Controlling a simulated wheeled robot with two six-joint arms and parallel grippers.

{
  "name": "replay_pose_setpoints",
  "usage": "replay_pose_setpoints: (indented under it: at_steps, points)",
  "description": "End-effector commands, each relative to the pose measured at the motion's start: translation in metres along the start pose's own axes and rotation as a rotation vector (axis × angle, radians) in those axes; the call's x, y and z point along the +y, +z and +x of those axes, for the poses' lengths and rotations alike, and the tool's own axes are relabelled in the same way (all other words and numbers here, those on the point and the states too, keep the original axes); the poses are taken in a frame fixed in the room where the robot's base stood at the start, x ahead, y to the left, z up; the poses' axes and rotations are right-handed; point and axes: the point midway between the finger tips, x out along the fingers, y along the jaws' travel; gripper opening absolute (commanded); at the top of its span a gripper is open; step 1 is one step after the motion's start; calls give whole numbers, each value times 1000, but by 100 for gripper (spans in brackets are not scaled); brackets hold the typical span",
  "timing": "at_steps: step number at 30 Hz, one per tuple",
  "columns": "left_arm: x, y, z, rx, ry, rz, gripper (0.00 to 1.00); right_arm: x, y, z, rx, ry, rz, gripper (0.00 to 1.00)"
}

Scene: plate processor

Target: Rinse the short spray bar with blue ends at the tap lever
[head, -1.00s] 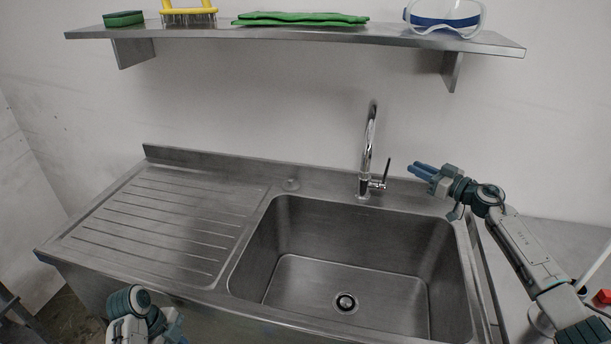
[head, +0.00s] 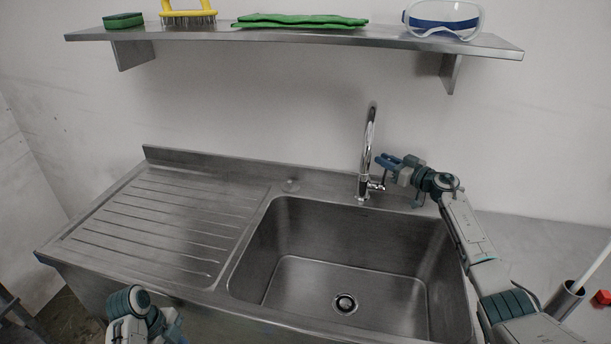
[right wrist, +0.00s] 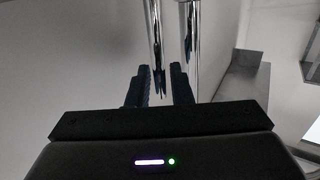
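The chrome tap (head: 369,135) stands at the back rim of the sink, with its lever (head: 376,186) on the right side. My right gripper (head: 384,162) is at the lever, pointing left towards the tap. In the right wrist view its two fingers (right wrist: 155,88) are apart, with shiny chrome tap parts (right wrist: 155,35) just beyond and between them. I cannot tell whether a finger touches the lever. My left arm shows only at the bottom left edge, and its fingers are out of sight. The short spray bar with blue ends is not visible in either view.
The steel sink basin (head: 345,245) is empty, with a drain in its floor. The ribbed drainboard (head: 160,220) at left is clear.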

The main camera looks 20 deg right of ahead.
Motion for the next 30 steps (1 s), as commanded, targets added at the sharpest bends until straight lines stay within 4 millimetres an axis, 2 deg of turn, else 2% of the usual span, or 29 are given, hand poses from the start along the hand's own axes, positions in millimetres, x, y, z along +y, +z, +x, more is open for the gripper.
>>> replay_pose_setpoints:
  at_steps: [4, 13, 16, 23, 30]
  points:
    - [0, 0, -1, 0, 0, 0, 0, 0, 0, 9, 0, -1, 1, 19]
    - [0, 0, -1, 0, -1, 0, 0, -1, 0, 11, -1, -1, 1, 19]
    - [0, 0, -1, 0, -1, 0, 0, 0, 0, 11, -1, -1, 1, 0]
    - [0, 0, 0, 0, 0, 0, 0, -1, 1, 10, 2, -1, -3, 0]
    - [0, 4, 9, 0, -1, 0, 0, -10, 2, 4, 61, -5, -91, 0]
